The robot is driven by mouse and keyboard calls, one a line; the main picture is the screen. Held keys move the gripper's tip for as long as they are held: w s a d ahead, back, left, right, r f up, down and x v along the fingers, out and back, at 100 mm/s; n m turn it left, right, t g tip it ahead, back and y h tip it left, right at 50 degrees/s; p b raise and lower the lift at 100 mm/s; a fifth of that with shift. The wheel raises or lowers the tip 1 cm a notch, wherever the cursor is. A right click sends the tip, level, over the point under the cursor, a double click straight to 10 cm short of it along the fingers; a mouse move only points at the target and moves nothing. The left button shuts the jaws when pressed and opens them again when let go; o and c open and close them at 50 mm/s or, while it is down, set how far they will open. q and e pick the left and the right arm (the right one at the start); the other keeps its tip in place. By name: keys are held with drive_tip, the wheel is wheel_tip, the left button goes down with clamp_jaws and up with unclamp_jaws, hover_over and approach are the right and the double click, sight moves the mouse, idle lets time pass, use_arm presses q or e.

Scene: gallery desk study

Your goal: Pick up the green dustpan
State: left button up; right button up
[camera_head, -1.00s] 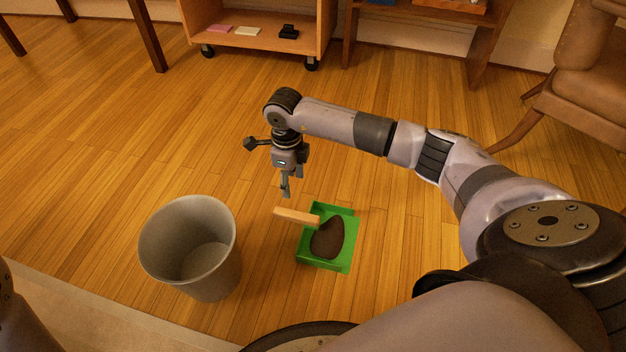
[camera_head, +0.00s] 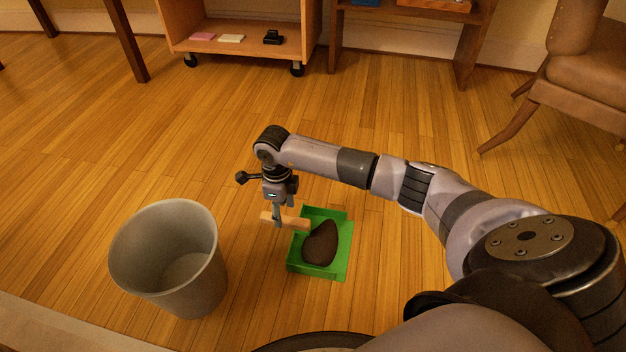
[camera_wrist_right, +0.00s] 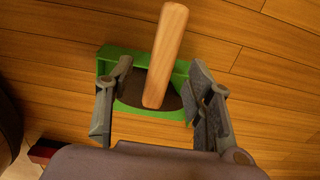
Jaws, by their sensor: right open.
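The green dustpan (camera_head: 342,262) lies on the wooden floor with a dark brown lump (camera_head: 321,243) in it. Its wooden handle (camera_head: 268,219) points left in the head view. My right gripper (camera_head: 277,224) points down at the handle. In the right wrist view the handle (camera_wrist_right: 166,55) shows between the two open fingers of the gripper (camera_wrist_right: 152,108), with gaps on both sides. The green pan (camera_wrist_right: 118,57) shows beyond the fingers. My left gripper is not in view.
A grey bin (camera_head: 168,255) stands on the floor to the left of the dustpan. A wheeled shelf (camera_head: 240,45) is at the back, and a brown chair (camera_head: 580,80) is at the right. The floor behind the dustpan is clear.

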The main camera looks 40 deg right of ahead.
sight(283, 218)
wheel_tip(283, 218, down, 5)
drive_tip(key=b, duration=0.4)
drive_tip(key=shift+d+f+b, duration=0.1)
drive_tip(key=shift+d+b, duration=0.05)
drive_tip(key=shift+b, duration=0.25)
drive_tip(key=shift+f, duration=0.1)
drive_tip(key=shift+c, duration=0.2)
clamp_jaws()
idle(0.6)
drive_tip(key=shift+w, duration=0.1)
idle(0.4)
